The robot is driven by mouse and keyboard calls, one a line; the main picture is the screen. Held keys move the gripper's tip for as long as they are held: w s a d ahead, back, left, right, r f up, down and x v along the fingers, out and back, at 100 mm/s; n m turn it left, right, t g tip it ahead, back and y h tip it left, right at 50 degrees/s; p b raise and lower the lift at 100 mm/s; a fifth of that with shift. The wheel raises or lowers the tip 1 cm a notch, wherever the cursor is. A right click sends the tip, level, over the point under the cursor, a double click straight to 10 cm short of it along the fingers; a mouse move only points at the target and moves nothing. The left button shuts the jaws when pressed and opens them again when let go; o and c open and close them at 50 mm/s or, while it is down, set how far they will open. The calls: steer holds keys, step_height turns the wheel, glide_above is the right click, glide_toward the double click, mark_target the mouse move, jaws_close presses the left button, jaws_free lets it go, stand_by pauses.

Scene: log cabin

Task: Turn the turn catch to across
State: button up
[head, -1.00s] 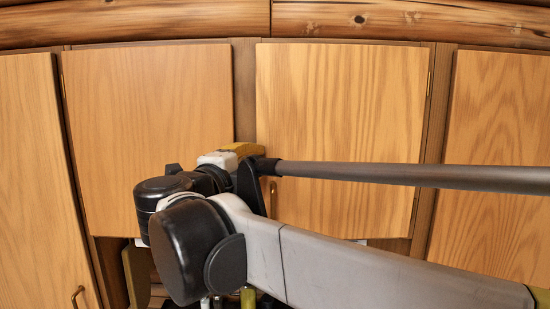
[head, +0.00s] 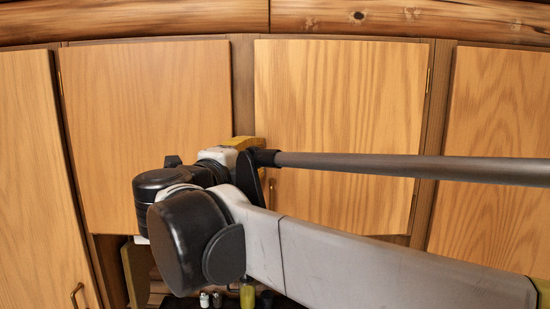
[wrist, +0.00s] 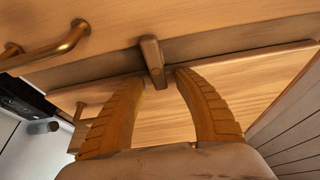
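The turn catch (wrist: 152,60) is a small wooden bar on the dark strip between two cabinet panels in the wrist view. It lies crosswise over the strip, with one end over the edge of the lower panel. My gripper (wrist: 163,76) is open, its two ribbed orange-brown fingers apart. The near end of the catch sits between the fingertips, close to the left one; I cannot tell whether they touch. In the head view my arm hides the catch and the fingers.
Wooden cabinet doors, left (head: 145,130) and right (head: 345,100), fill the wall under a log beam (head: 400,18). A brass handle (wrist: 50,50) stands out left of the catch in the wrist view. Small bottles (head: 247,296) stand below the doors.

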steer(key=v, duration=1.2)
